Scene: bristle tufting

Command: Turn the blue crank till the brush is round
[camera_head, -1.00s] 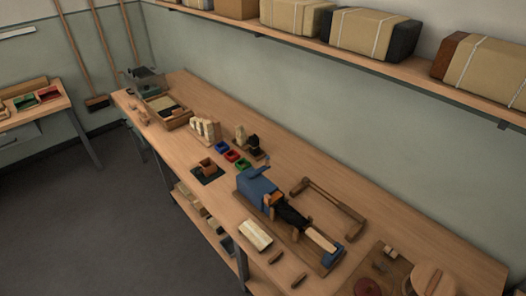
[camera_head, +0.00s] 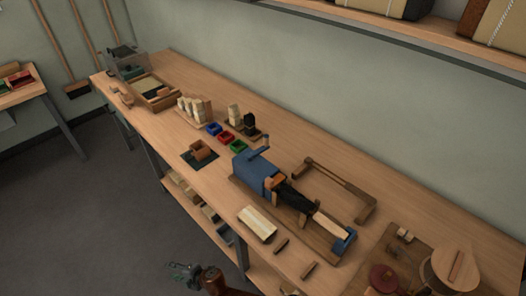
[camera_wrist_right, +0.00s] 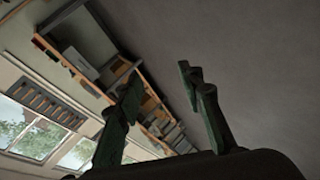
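The blue crank (camera_head: 257,150) stands up from the top of a blue housing (camera_head: 254,172) on a wooden base on the workbench. The brush lies lengthwise in this fixture, with black bristles (camera_head: 296,202) beside the housing. A pale wooden length (camera_head: 331,228) runs on to a small blue end block (camera_head: 345,240). Whether the bristles are round is too small to tell. My right gripper (camera_head: 183,270) is low at the front, over the floor and well away from the crank. In the right wrist view its fingers (camera_wrist_right: 160,92) are apart with nothing between them. My left gripper is out of view.
A wooden frame-like tool (camera_head: 338,183) lies behind the fixture. A pale slatted block (camera_head: 257,222) and small wooden pieces lie in front. Blue, red and green bins (camera_head: 225,138) stand to the left. A round wooden piece (camera_head: 452,268) is at the right. The bench's front edge separates my gripper from these.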

